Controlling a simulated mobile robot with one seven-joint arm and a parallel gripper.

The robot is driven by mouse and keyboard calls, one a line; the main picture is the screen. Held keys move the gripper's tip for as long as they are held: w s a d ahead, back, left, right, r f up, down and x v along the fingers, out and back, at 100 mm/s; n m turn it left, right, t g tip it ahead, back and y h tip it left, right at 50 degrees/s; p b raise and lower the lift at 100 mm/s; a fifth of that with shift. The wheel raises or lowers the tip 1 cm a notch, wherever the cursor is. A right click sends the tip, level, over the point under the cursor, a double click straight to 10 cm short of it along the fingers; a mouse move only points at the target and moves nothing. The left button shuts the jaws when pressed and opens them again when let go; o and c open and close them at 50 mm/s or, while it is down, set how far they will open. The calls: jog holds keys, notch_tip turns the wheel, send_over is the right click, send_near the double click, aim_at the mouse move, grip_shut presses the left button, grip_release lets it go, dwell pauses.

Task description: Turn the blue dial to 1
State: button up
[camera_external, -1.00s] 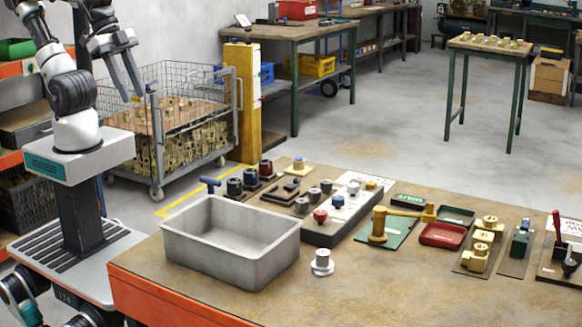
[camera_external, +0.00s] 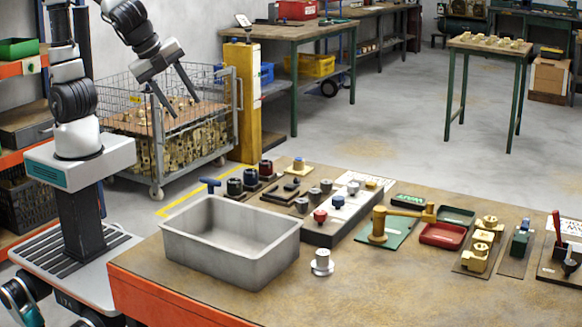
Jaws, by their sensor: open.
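A small blue dial (camera_external: 338,202) sits on a dark panel (camera_external: 322,236) on the workbench, beside a red knob (camera_external: 320,216) and several grey knobs. Its number marks are too small to read. A dark blue round knob (camera_external: 250,178) and a blue T-shaped handle (camera_external: 210,184) stand further left, behind the grey tub. My gripper (camera_external: 184,104) is open and empty, its two fingers spread and pointing down to the right. It is in the air at upper left, in front of the wire cart in the picture, well away from the dial.
A grey open tub (camera_external: 180,238) stands on the workbench (camera_external: 400,285) at the left front. A yellow lever (camera_external: 405,212) and a red tray (camera_external: 442,236) are to the right. The bench's front is clear.

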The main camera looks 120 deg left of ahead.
jog(key=w+a+f+m+y+b, duration=0.1)
jog(key=w+f+m+y, duration=0.1)
jog(key=w+f+m, duration=0.3)
jog(key=w+a+f+m+y+b, duration=0.1)
jog(key=w+a+f+m+y, duration=0.1)
jog(key=w, duration=0.5)
jog(key=m+t+y+b, duration=0.1)
jog(key=m+t+y, duration=0.25)
jog(key=m, duration=0.65)
send_near(334, 198)
jog(key=shift+t+h, duration=0.25)
jog(key=shift+h, duration=0.1)
jog(key=x, duration=0.8)
jog(key=shift+a+r, duration=0.1)
jog(key=shift+a, duration=0.1)
jog(key=c, duration=1.1)
jog(key=shift+o, duration=0.3)
jog(key=shift+b, duration=0.5)
